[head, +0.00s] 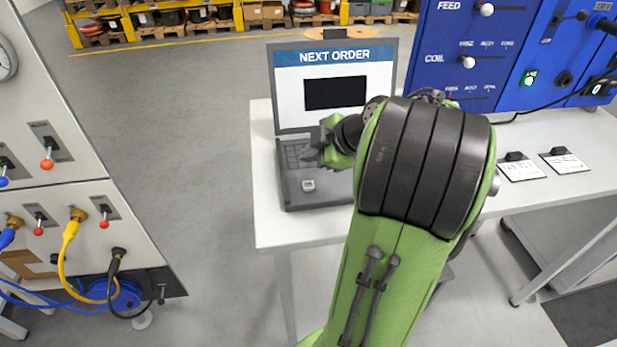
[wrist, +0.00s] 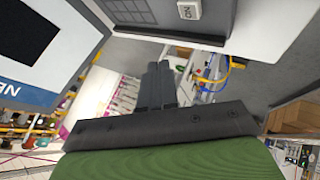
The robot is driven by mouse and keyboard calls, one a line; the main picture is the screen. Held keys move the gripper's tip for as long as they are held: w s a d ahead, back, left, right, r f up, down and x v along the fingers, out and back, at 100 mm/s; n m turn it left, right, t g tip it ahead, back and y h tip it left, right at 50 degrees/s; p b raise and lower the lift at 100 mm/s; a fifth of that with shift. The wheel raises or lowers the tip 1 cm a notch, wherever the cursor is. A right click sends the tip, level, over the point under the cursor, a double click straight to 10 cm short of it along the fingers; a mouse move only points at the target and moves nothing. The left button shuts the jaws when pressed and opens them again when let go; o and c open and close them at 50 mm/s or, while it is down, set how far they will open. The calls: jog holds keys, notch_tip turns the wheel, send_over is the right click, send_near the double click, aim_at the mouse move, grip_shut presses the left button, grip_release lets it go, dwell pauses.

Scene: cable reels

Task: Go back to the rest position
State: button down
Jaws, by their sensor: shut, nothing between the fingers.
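My green and black arm reaches up over the white table. My gripper (head: 314,154) is at the laptop (head: 290,180), over the right part of its keyboard. In the wrist view my gripper (wrist: 158,68) has its dark fingers together with nothing between them. The laptop stands open, and its screen (head: 335,78) reads "NEXT ORDER" above a black box. A small light key (head: 308,185) lies on the laptop's front part, and in the wrist view a key (wrist: 189,9) marked "ON" or "NO" shows near the top. Whether the fingers touch the laptop, I cannot tell.
A blue panel (head: 470,50) marked "FEED" and "COIL" stands behind the table (head: 262,215) at right. Two label cards (head: 519,168) lie near it. A grey panel (head: 60,215) with levers and hoses stands at left. The floor between is clear. Yellow racks (head: 230,15) stand far back.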

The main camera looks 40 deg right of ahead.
dwell(0.4)
jog(key=s+a+r+m+g, duration=0.1)
jog(key=a+m, duration=0.1)
jog(key=a, duration=0.7)
jog(key=s+a+m+g, duration=0.2)
jog(key=a, duration=0.6)
jog(key=s+a+f+m+h, duration=0.1)
jog(key=s+a+m, duration=0.5)
jog(key=s, duration=0.5)
jog(key=shift+s+f+g, duration=0.25)
jog(key=shift+s+g, duration=0.05)
